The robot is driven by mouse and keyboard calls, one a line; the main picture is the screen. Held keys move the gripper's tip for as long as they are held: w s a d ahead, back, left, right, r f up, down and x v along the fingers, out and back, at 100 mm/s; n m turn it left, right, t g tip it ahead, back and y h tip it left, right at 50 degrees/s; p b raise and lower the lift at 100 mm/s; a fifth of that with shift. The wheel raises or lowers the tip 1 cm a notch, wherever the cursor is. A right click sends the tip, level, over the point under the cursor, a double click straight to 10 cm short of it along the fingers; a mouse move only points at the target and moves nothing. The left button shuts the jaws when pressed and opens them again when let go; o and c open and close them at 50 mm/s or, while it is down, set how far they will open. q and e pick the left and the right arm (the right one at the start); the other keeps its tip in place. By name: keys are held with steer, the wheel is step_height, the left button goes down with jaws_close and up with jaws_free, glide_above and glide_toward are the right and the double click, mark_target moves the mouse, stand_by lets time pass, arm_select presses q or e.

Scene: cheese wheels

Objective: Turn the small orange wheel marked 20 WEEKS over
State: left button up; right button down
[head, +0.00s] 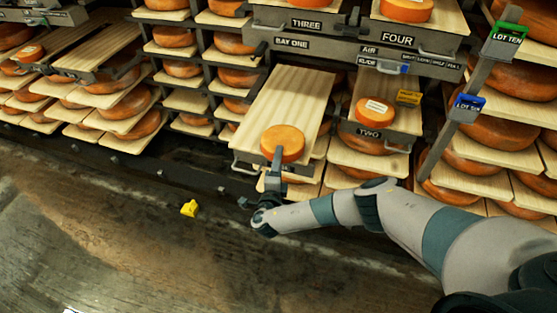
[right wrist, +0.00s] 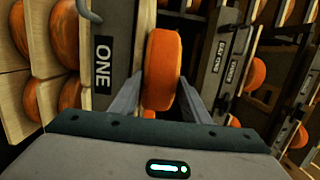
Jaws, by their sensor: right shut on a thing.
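A small orange wheel (head: 283,141) is at the front end of a pale wooden board (head: 290,95) pulled out from the rack. Its upper face shows plain orange, and no 20 WEEKS mark is visible on it. My right gripper (head: 278,160) is shut on the wheel from the front. In the right wrist view the wheel (right wrist: 162,70) sits between the two fingers (right wrist: 160,100), its rim toward the camera. I cannot tell whether it touches the board or is held just above it. My left gripper is not in view.
Right of the board, a shelf marked TWO (head: 369,133) holds a wheel with a white label (head: 376,108) and a yellow block (head: 408,98). A yellow object (head: 189,208) lies on the otherwise open floor.

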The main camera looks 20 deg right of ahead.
stand_by(0.5)
steer(key=c, duration=0.9)
jaws_free()
steer(key=b+v, duration=0.1)
steer(key=v, duration=1.6)
steer(key=shift+s+b, duration=0.25)
steer(key=shift+b, duration=0.05)
steer(key=shift+a+f, duration=0.15)
